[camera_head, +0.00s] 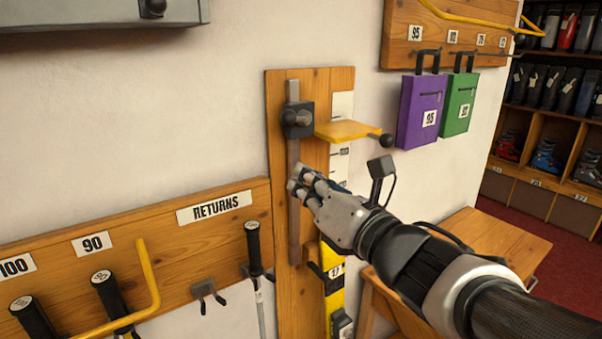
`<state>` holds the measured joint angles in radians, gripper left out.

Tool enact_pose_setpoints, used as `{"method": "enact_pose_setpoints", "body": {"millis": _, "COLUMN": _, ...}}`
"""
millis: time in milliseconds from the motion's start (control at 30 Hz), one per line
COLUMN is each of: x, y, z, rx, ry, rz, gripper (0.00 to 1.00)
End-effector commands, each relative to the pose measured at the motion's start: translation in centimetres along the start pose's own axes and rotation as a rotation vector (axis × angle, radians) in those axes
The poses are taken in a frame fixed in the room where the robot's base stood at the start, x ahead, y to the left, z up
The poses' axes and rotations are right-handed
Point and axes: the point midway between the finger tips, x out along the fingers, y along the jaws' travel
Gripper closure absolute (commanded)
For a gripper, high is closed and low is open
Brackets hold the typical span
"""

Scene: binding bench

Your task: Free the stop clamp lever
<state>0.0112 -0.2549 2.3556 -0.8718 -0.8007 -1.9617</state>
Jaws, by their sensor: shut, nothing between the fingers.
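The stop clamp (298,131) is a dark block on a vertical metal rail (293,220), near the top of a wooden board. A short grey, round-ended part (296,117) on its front looks like its lever; I cannot tell its exact position. A yellow stop plate (345,131) with a black knob (387,140) sticks out to the right of the clamp. My gripper (297,181) is shut and empty. It is below the clamp, in front of the rail, apart from the lever in the picture. It hides part of the rail and board.
Black-handled poles hang on the RETURNS rail (180,232), with a yellow bar (150,275) jutting out. Purple (421,110) and green boxes (459,104) hang right. A wooden bench (490,240) stands below.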

Motion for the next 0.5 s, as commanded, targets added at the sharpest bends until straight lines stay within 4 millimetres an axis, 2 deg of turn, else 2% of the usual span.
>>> {"method": "enact_pose_setpoints", "body": {"millis": 100, "x": 2.7, "y": 0.0, "z": -0.2, "rx": 0.003, "ry": 0.003, "rz": 0.003, "gripper": 1.00}}
{"method": "enact_pose_setpoints", "body": {"millis": 333, "x": 7.5, "y": 0.0, "z": -0.2, "rx": 0.002, "ry": 0.002, "rz": 0.002, "gripper": 1.00}}
{"method": "enact_pose_setpoints", "body": {"millis": 400, "x": 7.7, "y": 0.1, "z": 1.6, "rx": -0.001, "ry": -0.003, "rz": 0.000, "gripper": 1.00}}
{"method": "enact_pose_setpoints", "body": {"millis": 500, "x": 8.0, "y": 0.1, "z": 2.9, "rx": -0.001, "ry": -0.003, "rz": 0.000, "gripper": 1.00}}
